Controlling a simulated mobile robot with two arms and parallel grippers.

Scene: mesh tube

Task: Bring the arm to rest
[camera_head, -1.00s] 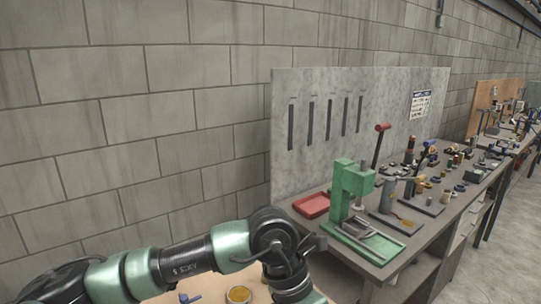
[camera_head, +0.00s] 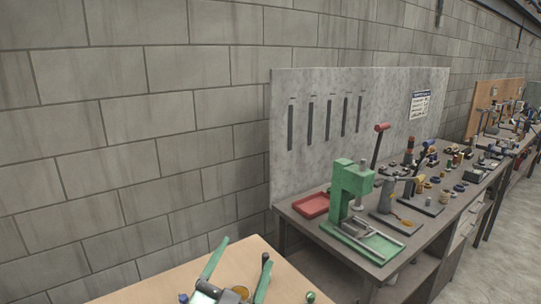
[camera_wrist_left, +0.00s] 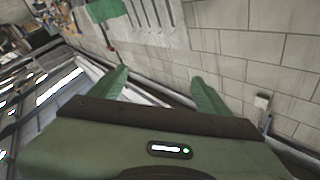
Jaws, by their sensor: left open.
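My left gripper (camera_head: 245,252) shows at the bottom of the head view, above the light wooden table (camera_head: 150,285). Its two green fingers stand well apart. In the left wrist view the gripper (camera_wrist_left: 158,80) is open, with nothing between the fingers, and the block wall and floor lie beyond them. My right gripper is in neither view.
A round dish with yellow contents (camera_head: 240,292) is partly hidden by the gripper. A workbench (camera_head: 385,262) at the right holds a green press (camera_head: 350,190), a red tray (camera_head: 312,205) and many small tools. A grey block wall (camera_head: 120,130) stands behind.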

